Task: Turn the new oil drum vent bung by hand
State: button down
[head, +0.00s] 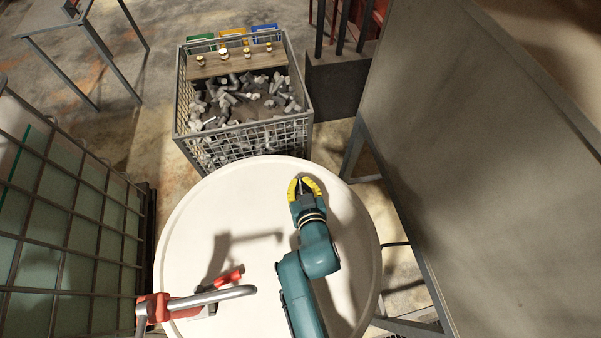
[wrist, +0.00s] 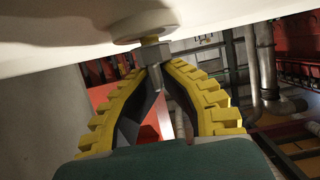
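The oil drum (head: 235,205) is pale cream, and its round top fills the lower middle of the head view. The same pale top shows along the upper edge of the wrist view (wrist: 60,48). A small fitting that looks like the vent bung (wrist: 146,54) has a cream round flange and a grey faceted body, between my fingertips in the wrist view. My gripper (head: 304,183) has yellow ribbed fingers on either side of it, near the drum's far rim. The fingers curve inward around the grey body (wrist: 154,72). Whether they touch it is unclear. In the head view, the fingers partly hide the fitting.
A red hand pump with a grey spout (head: 215,297) stands on the drum's left front. A wire-mesh crate (head: 250,147) of grey fittings stands behind. A caged tank (head: 70,215) is at left. A large grey panel (head: 470,150) is close at right.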

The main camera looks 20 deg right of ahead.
jog(key=shift+f, duration=0.2)
jog(key=c, duration=1.2)
grip_release()
jog(key=shift+r, duration=0.1)
jog(key=v, duration=1.2)
jog(key=shift+s+d, duration=0.1)
